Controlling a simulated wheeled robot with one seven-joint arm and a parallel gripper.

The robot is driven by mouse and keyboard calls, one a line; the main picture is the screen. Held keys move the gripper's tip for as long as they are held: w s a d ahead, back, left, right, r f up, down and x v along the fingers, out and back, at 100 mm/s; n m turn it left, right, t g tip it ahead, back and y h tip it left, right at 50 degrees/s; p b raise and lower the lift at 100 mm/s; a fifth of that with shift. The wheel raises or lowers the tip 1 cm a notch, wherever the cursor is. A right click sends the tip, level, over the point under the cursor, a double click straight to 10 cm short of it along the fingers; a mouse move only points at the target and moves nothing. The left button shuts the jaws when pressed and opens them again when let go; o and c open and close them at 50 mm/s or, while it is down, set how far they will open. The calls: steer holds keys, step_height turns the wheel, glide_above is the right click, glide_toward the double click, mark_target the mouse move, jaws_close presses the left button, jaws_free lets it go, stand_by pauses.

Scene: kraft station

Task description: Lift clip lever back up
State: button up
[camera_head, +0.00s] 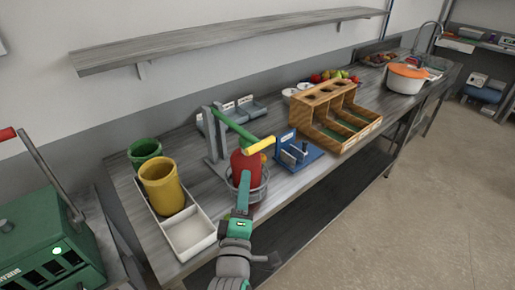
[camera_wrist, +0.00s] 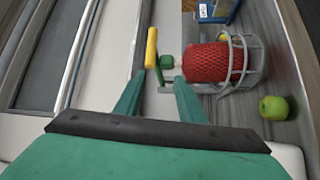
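The clip lever (camera_head: 234,126) is a green bar on a grey stand (camera_head: 213,140), with a yellow grip (camera_head: 259,146) at its end. It slopes down to the right over a red mesh bag (camera_head: 242,168) in a grey wire holder (camera_head: 262,185). In the wrist view the yellow grip (camera_wrist: 151,48) is just beyond the left finger, and the red bag (camera_wrist: 212,64) lies to the right. My gripper (camera_wrist: 163,75) is open, its teal fingers apart with nothing clearly held. In the head view my gripper (camera_head: 245,200) is in front of and below the lever; its fingertips are hard to make out there.
Left of the holder are a white tray (camera_head: 190,236), a yellow cup (camera_head: 163,188) and a green cup (camera_head: 143,150). A blue fixture (camera_head: 297,153) and a wooden rack (camera_head: 325,135) stand to the right. A green apple (camera_wrist: 274,107) lies near the holder in the wrist view.

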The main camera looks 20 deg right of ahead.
mark_target(251, 149)
steer(key=shift+h, duration=0.4)
steer(key=x, duration=0.4)
steer(key=r+x, duration=0.1)
steer(key=x, duration=0.7)
steer(key=shift+s+d+r, duration=0.25)
steer(key=shift+r, duration=0.1)
